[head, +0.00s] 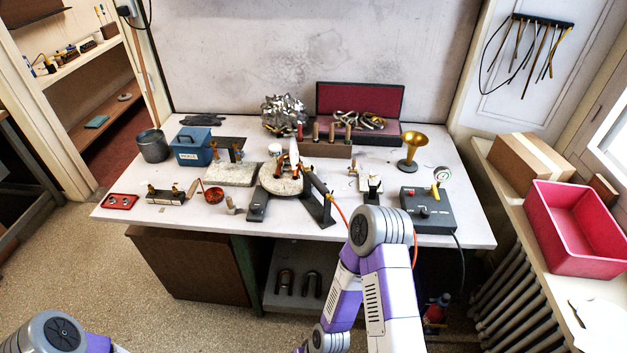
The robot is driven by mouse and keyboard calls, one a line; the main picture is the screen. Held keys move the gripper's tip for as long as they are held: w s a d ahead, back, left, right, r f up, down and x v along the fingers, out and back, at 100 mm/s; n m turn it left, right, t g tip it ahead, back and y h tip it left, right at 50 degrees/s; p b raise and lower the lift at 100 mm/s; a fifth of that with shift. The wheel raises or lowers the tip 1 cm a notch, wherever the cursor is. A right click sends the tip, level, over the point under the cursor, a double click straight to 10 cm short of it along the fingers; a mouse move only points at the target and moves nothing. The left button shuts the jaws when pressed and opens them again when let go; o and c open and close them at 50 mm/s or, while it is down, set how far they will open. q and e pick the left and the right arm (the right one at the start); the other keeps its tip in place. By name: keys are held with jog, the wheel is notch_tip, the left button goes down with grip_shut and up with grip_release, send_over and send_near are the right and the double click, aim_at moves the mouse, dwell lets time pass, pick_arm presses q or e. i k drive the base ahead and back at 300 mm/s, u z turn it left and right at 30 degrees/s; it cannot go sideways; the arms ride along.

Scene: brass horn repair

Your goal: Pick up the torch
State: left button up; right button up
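The torch (316,184) appears to be the slim tool resting on a black stand (322,212) near the middle of the workbench. An orange hose (340,212) runs from its lower end towards the front edge and passes behind my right arm. The torch's other end points up and left over a round pale soldering plate (277,187); its exact tip is hard to make out. My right arm rises in front of the bench, with its elbow right of the torch. Only part of my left arm shows at the bottom left. Neither gripper is in view.
A black gauge box (427,212) and brass bell (411,148) stand right of the torch. A pink tray (572,232) sits on the right ledge.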

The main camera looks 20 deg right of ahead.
aim_at(311, 175)
jog(key=i, duration=0.85)
jog(key=z, duration=1.95)
